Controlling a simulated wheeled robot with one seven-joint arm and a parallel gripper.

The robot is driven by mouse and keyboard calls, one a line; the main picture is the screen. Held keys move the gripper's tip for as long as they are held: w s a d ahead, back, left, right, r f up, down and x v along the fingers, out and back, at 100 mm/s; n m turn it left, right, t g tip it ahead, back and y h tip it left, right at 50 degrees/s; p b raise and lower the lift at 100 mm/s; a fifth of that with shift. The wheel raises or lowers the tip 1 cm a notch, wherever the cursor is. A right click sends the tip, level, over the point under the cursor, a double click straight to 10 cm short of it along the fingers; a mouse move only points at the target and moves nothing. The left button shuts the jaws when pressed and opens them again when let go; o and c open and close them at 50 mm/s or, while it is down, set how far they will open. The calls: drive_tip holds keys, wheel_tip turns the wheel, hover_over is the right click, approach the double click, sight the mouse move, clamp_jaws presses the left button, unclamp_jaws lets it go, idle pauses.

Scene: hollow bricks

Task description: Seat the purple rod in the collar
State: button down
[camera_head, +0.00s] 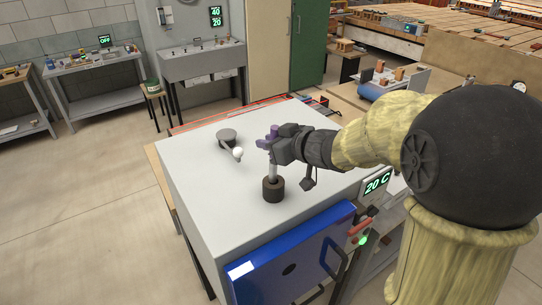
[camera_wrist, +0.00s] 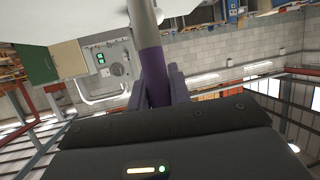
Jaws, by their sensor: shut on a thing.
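The purple rod (camera_head: 273,131) stands roughly upright in my gripper (camera_head: 267,142), over the light grey top of the cabinet. Its lower part is bare silver metal and runs down to the dark round collar (camera_head: 273,189). The rod's lower end meets the collar's top opening in the picture; I cannot tell how deep it sits, or whether it is inside. In the wrist view the rod (camera_wrist: 153,65) shows a purple stretch between the fingers (camera_wrist: 155,88) and silver beyond. My gripper is shut on the purple part. The collar is not distinguishable in the wrist view.
A grey disc with a white-knobbed lever (camera_head: 228,138) is on the cabinet top (camera_head: 205,190), left of the rod and behind the collar. The cabinet's blue door (camera_head: 290,265) and a "20 C" display (camera_head: 377,183) are at the front. The top is clear around the collar.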

hover_over(270, 180)
drive_tip(key=f, duration=0.5)
drive_tip(key=shift+w, duration=0.4)
drive_tip(key=shift+w+a, duration=0.1)
drive_tip(key=c, duration=1.6)
unclamp_jaws()
drive_tip(key=o, duration=0.3)
drive_tip(key=shift+w+a, duration=0.15)
drive_tip(key=shift+w, duration=0.3)
drive_tip(key=shift+s+d+r, duration=0.2)
drive_tip(key=shift+s+r, duration=0.1)
drive_tip(key=shift+s+d+r, duration=0.2)
drive_tip(key=shift+d, duration=0.2)
drive_tip(key=b+v, duration=0.1)
drive_tip(key=v, duration=0.9)
drive_tip(key=shift+s+d+r, duration=0.15)
drive_tip(key=shift+s, duration=0.05)
